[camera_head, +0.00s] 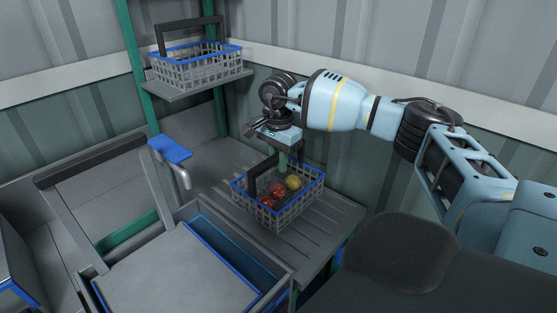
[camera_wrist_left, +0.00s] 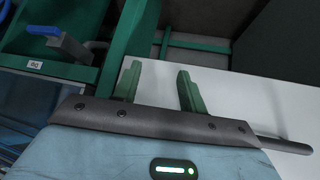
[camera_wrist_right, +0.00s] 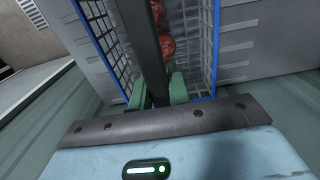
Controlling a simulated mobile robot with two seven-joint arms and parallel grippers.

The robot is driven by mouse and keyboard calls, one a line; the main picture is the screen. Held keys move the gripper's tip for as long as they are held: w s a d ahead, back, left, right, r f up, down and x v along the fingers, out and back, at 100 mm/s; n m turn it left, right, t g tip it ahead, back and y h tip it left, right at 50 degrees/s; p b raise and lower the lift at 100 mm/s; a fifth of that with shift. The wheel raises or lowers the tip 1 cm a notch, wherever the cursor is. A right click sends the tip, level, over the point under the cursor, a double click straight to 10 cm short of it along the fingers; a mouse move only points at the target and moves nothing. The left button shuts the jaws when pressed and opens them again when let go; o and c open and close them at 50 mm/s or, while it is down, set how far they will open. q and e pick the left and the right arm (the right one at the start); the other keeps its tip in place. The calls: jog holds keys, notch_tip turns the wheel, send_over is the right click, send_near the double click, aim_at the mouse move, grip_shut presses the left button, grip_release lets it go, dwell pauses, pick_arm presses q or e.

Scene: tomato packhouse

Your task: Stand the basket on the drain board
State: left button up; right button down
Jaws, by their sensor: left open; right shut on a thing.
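The basket (camera_head: 289,212) is grey wire with a blue rim and a dark handle, with red tomatoes (camera_head: 268,197) and a yellow one (camera_head: 293,182) inside. It is upright at the grooved drain board (camera_head: 326,226); whether its base touches the board I cannot tell. My right gripper (camera_head: 283,163) comes from above and is shut on the basket's handle. In the right wrist view the green fingers (camera_wrist_right: 160,88) grip the dark handle (camera_wrist_right: 146,45), with the blue rim on both sides. My left gripper (camera_wrist_left: 162,88) is open and empty, seen only in the left wrist view.
A second wire basket (camera_head: 200,68) stands on a small shelf (camera_head: 190,88) at the upper left. A blue-handled tap (camera_head: 171,150) is left of the board. A sink basin (camera_head: 222,245) with a grey panel lies in front. A green post stands behind.

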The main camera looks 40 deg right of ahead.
pick_arm(q)
jog(key=shift+s+f, duration=0.1)
jog(key=shift+f, duration=0.05)
pick_arm(e)
jog(key=shift+f, duration=0.5)
dwell(0.3)
jog(key=c, duration=1.3)
grip_release()
jog(key=shift+f, duration=0.1)
jog(key=shift+c, duration=1.3)
pick_arm(q)
jog(key=shift+t, duration=0.4)
jog(key=shift+w+r+p, duration=0.55)
jog(key=shift+w+r, duration=0.2)
jog(key=shift+r, duration=0.25)
jog(key=shift+w+r+p, duration=0.5)
jog(key=shift+w+r, duration=0.25)
jog(key=shift+r, duration=0.2)
pick_arm(e)
jog(key=shift+r, duration=3.55)
